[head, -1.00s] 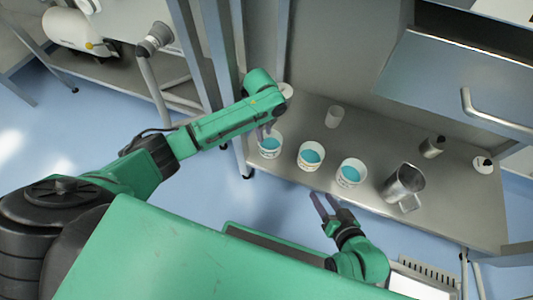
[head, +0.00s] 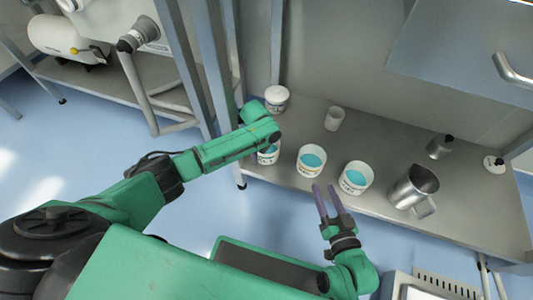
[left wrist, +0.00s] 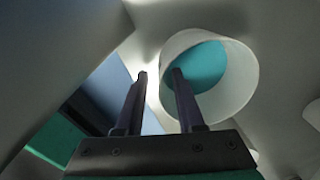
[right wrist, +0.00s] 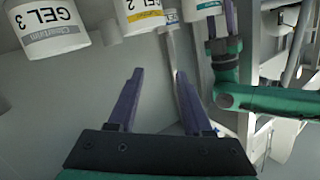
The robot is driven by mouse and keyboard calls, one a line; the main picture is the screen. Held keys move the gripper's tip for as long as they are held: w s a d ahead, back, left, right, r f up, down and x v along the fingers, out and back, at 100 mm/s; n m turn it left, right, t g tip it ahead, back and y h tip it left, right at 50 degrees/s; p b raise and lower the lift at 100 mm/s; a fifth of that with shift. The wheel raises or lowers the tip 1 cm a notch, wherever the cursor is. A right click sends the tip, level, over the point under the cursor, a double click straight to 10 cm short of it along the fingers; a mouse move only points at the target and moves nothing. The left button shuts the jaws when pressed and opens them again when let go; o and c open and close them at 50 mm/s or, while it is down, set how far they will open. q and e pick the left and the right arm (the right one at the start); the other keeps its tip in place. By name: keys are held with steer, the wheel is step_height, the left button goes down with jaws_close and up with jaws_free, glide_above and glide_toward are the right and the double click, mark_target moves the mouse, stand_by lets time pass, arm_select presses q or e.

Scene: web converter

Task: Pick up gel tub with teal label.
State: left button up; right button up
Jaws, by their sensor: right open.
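The tub with the teal label (right wrist: 202,8) stands at the top of the right wrist view. In the head view it is the leftmost of three white tubs of teal gel (head: 267,155), partly hidden by my left arm. In the left wrist view its round opening (left wrist: 208,62) shows to the right. My left gripper (left wrist: 160,74) is open at this tub; one finger overlaps its opening and the other is outside its wall. Contact cannot be told. My right gripper (head: 324,188) is open and empty in front of the bench edge.
The yellow-label tub (right wrist: 142,12) and GEL 3 tub (right wrist: 45,28) stand beside it in a row. A metal jug (head: 412,188), white cup (head: 334,119) and lidded white jar (head: 276,98) share the steel bench (head: 290,120). Upright posts (head: 205,60) stand close left.

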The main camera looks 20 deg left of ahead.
arm_select(q)
steer(key=shift+f, duration=0.5)
jaws_close()
arm_select(e)
steer(key=shift+t, duration=0.8)
steer(key=w+r, duration=0.1)
steer(key=r, duration=0.1)
steer(key=w+r, duration=0.2)
steer(key=shift+d+r, duration=0.1)
